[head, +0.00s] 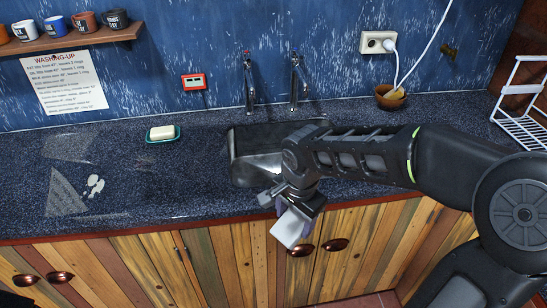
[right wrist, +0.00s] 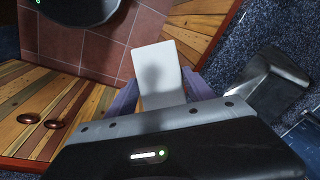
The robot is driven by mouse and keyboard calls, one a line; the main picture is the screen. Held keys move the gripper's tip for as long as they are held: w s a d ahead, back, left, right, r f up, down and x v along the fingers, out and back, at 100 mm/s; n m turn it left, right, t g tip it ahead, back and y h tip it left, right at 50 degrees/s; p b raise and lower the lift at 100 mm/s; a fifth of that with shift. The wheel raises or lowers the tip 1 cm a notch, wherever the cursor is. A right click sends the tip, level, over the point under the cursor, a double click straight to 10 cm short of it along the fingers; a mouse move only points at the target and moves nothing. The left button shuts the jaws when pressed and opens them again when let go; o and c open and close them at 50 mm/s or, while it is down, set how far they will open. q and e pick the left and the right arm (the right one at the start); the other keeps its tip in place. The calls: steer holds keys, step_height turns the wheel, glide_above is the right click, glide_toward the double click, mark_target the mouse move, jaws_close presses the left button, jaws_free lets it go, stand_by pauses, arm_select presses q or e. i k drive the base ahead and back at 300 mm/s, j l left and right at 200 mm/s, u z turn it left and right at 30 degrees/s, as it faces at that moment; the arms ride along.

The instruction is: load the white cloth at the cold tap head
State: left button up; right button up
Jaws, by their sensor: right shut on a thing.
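My right gripper (head: 291,213) is shut on the white cloth (head: 288,229), which hangs from its purple fingers in front of the cupboard doors, near the counter's front edge. In the right wrist view the cloth (right wrist: 157,65) shows as a flat pale rectangle between the two fingers (right wrist: 160,97). Two metal taps stand behind the sink at the wall, a left tap (head: 248,82) and a right tap (head: 296,80). The cloth is apart from both. My left gripper is not in view.
The sink (head: 250,160) is partly hidden by my right arm. A soap dish with soap (head: 163,133) sits left of it. A brown bowl (head: 390,97) and a white dish rack (head: 522,122) stand to the right.

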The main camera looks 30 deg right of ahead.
mark_target(295, 50)
steer(key=i+l, duration=0.2)
steer(key=i, duration=0.25)
steer(key=i+l, duration=0.2)
steer(key=i, duration=0.25)
